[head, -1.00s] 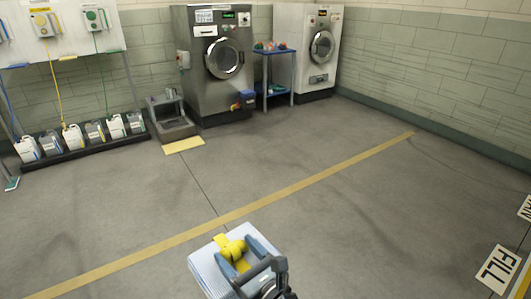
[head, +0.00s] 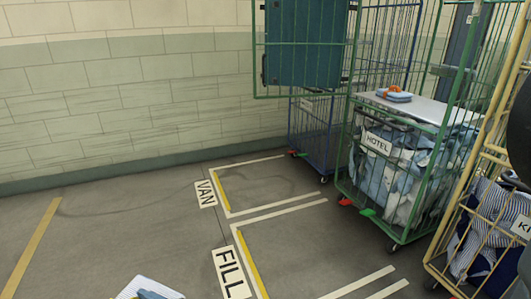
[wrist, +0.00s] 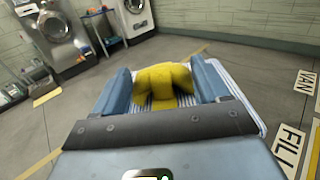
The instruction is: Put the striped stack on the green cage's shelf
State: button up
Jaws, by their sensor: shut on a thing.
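The striped stack (wrist: 240,112), white with fine blue stripes and a yellow knotted band (wrist: 165,85), is held by my gripper (wrist: 163,75). The blue fingers stand on both sides of the knot. In the head view only the stack's top edge (head: 143,285) shows at the bottom, cut off by the frame. The green cage (head: 343,155), with a HOTEL sign, stands at the right. My gripper is well apart from the cage.
A green-framed gate with a teal panel (head: 305,45) stands out left of the cage. A blue cage (head: 312,125) is behind, and a yellow cage (head: 445,240) stands close at the right. Floor marked VAN (head: 205,193) and FILL (head: 230,275) is clear.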

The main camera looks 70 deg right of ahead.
aim_at(431, 110)
jog(key=i+l+z, duration=0.3)
jog(key=z, duration=0.15)
jog(key=i+l+z, duration=0.15)
jog(key=i+z, duration=0.65)
jog(key=z, duration=0.15)
jog(key=i+j+z, duration=0.15)
jog(key=i+z, duration=0.35)
jog(key=i+j+z, duration=0.25)
jog(key=z, duration=0.2)
jog(key=i+j+z, duration=0.3)
jog(key=z, duration=0.2)
jog(key=j, duration=0.05)
